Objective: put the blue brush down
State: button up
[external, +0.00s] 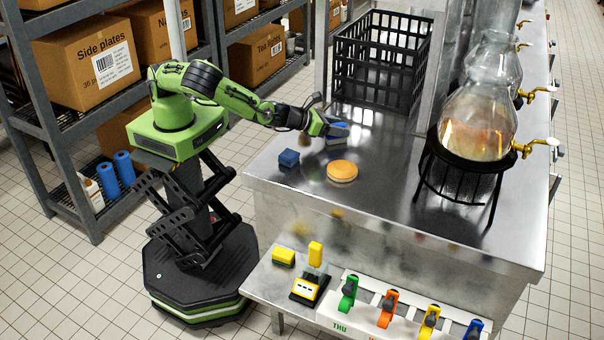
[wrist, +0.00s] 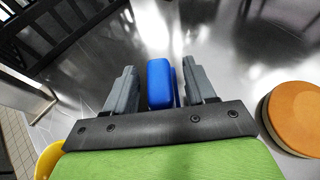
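The blue brush (external: 339,129) is at my gripper (external: 327,126), over the left part of the steel counter, in the external view. In the wrist view the brush's blue top (wrist: 160,82) sits between the two grey fingers of my gripper (wrist: 160,85). The fingers are apart, with a visible gap on the brush's left side and a narrower one on its right. The gripper looks open around the brush. The brush's underside is hidden in the wrist view, and I cannot tell whether it touches the counter.
A dark blue block (external: 288,158) and an orange-topped round item (external: 342,171) lie on the counter (external: 390,200) nearby. A black crate (external: 380,60) stands behind. A glass flask (external: 478,115) on a black stand is to the right. A lower ledge holds yellow blocks and coloured clips.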

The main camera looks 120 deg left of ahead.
jog(key=shift+o, duration=0.4)
jog(key=shift+r, duration=0.2)
jog(key=s+d+r+n+g+h, duration=0.1)
jog(key=s+d+r+n+h, duration=0.2)
jog(key=s+n, duration=0.6)
jog(key=s+d+r+n+g+h+p, duration=0.1)
jog(key=s+d+r+n+h, duration=0.2)
jog(key=s+d+r+n, duration=0.5)
jog(key=s+d+r+n+g+h, duration=0.1)
jog(key=s+d+r+n+h, duration=0.2)
jog(key=s+r+n, duration=0.6)
jog(key=s+d+n, duration=0.1)
jog(key=s+d, duration=0.1)
jog(key=s, duration=0.7)
jog(key=shift+s+d+r+g, duration=0.15)
jog(key=shift+d+r+g, duration=0.1)
jog(key=shift+g, duration=0.15)
